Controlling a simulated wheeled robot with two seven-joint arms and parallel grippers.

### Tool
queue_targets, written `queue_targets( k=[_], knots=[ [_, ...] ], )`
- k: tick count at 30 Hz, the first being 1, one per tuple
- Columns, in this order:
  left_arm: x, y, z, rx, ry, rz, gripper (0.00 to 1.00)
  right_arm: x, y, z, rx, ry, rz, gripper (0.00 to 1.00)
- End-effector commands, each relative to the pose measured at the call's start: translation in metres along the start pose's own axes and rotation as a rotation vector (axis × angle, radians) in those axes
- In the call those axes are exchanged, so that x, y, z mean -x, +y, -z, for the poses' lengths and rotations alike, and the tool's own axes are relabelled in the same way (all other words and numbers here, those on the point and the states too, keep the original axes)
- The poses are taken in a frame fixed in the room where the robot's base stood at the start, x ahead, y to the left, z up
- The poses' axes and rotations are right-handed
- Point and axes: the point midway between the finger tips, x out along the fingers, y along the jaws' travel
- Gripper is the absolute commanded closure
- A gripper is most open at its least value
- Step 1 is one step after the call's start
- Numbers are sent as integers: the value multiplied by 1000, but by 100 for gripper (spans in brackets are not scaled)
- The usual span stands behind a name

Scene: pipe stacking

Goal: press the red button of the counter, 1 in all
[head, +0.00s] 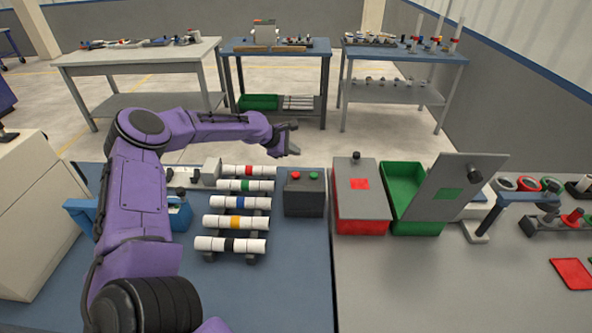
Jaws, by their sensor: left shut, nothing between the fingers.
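The counter is a dark grey box (304,196) on the blue mat, right of the row of pipes. On its top are a red button (295,175) at the left and a green button (314,175) at the right. My left gripper (295,140) is shut and empty. In the picture it appears above and slightly behind the red button, apart from it. My right gripper is not in view.
Several white pipes with coloured bands (238,202) lie on holders left of the counter. A red box with a grey lid (361,195) and an open green box (405,190) stand to its right. Tables stand behind.

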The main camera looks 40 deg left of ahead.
Motion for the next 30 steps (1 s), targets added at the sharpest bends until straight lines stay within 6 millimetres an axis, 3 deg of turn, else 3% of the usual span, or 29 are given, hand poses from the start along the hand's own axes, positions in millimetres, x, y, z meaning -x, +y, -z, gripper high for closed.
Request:
queue_targets(
  k=[1, 10, 16, 30],
  knots=[
    [-10, -7, 8, 1, 1, 0, 100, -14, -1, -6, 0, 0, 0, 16],
    [-38, -27, 28, 1, 1, 0, 100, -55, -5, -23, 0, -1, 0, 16],
    [-49, -35, 36, 1, 0, 0, 100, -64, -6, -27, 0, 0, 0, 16],
    [-49, -35, 36, 1, 0, 0, 100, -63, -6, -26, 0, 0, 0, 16]
  ],
)
